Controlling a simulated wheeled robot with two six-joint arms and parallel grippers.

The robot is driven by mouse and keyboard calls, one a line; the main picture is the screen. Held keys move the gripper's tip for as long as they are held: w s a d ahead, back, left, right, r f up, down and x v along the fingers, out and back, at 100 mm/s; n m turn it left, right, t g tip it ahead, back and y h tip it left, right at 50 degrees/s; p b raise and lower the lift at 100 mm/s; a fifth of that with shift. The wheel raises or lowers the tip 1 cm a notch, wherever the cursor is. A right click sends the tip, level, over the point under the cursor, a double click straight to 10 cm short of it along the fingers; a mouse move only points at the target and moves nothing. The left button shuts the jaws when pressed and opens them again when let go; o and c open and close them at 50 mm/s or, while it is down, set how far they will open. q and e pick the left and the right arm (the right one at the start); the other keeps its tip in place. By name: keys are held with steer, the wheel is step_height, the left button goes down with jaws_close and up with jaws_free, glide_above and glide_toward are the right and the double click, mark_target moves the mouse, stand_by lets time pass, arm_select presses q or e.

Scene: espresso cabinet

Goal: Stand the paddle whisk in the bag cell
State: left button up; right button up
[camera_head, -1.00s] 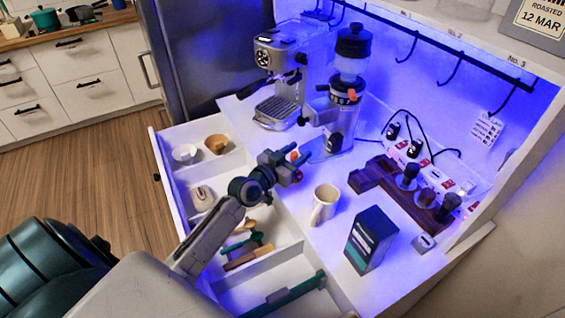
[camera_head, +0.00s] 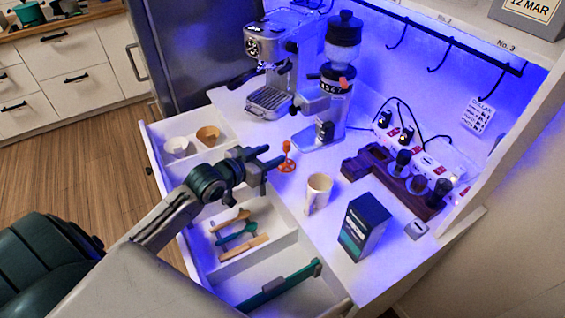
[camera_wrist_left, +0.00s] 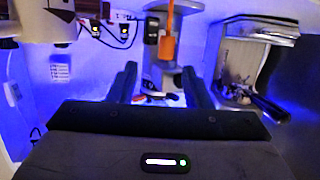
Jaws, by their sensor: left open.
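An orange-red tool with a round, spoked lower end (camera_head: 287,158), which looks like the paddle whisk, stands upright on the counter in front of the grinder. My left gripper (camera_head: 273,160) is open and empty just left of it, above the drawer's edge. In the left wrist view the orange tool (camera_wrist_left: 170,38) shows beyond the gap between the open fingers (camera_wrist_left: 158,85). The open drawer (camera_head: 160,165) has several cells. I cannot tell which is the bag cell; my arm hides part of the drawer. My right gripper is not in view.
A mug (camera_head: 318,193) and a dark box (camera_head: 363,228) stand on the counter right of the gripper. The grinder (camera_head: 335,90) and espresso machine (camera_head: 268,55) stand behind. Small bowls, wooden and green utensils (camera_head: 240,235) and a long teal bar (camera_head: 280,285) lie in the drawer.

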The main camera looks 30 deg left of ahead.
mark_target(284, 145)
arm_select(q)
steer(key=shift+g+y, duration=0.5)
steer(key=shift+g, duration=0.1)
steer(key=x, duration=0.3)
steer(key=p+x, duration=0.1)
steer(key=x, duration=0.1)
steer(key=shift+w+a+r, duration=0.15)
steer(key=shift+a+r, duration=0.1)
steer(key=shift+r, duration=0.15)
steer(key=shift+w+p, duration=0.45)
steer(key=shift+p, duration=0.05)
steer(key=p+x, duration=0.2)
steer(key=x, duration=0.2)
steer(key=shift+w+d+f, duration=0.1)
steer(key=shift+w+d, duration=0.15)
steer(key=shift+s, duration=0.1)
steer(key=shift+c, duration=1.2)
jaws_close()
